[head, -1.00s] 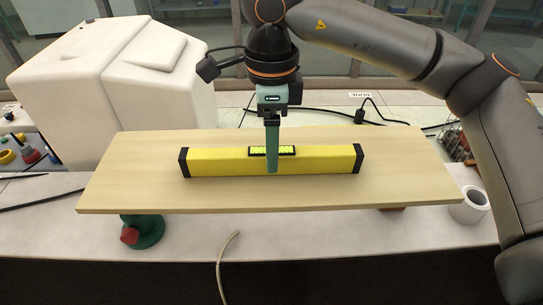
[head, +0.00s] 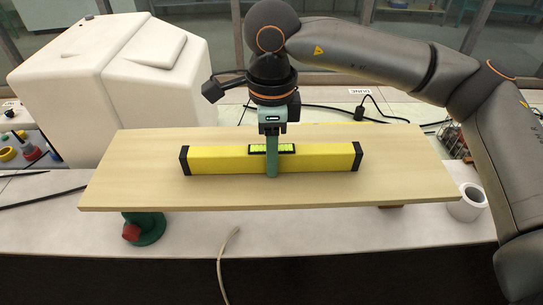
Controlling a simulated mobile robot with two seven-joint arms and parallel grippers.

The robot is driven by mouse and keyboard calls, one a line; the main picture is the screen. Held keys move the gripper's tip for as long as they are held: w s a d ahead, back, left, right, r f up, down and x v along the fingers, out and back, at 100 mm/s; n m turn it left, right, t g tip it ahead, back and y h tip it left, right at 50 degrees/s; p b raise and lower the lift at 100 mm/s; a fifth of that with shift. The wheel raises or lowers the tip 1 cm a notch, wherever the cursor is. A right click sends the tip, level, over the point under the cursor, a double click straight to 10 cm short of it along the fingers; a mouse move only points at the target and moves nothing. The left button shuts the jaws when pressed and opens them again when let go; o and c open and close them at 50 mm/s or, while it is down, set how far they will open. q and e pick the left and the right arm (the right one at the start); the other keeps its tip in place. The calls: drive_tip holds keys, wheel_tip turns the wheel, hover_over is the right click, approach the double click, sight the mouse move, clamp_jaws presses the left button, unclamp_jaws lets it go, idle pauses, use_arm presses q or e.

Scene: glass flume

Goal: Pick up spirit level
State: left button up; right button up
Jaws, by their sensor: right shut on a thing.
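A yellow spirit level (head: 322,161) with black end caps and a bright green vial window lies lengthwise on a pale wooden board (head: 130,170). My right gripper (head: 272,168) comes down from above at the middle of the level, beside the vial window. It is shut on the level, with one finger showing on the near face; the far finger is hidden. The level appears to rest on the board; I cannot tell any gap. My left gripper is not in view.
The board is propped on a green stand (head: 147,229) with a red knob. A large white container (head: 115,85) stands at the back left. A white cup-like piece (head: 468,204) is at the right. A hose end (head: 228,262) and dark cables lie about.

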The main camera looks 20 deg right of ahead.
clamp_jaws()
drive_tip(key=shift+r, duration=0.1)
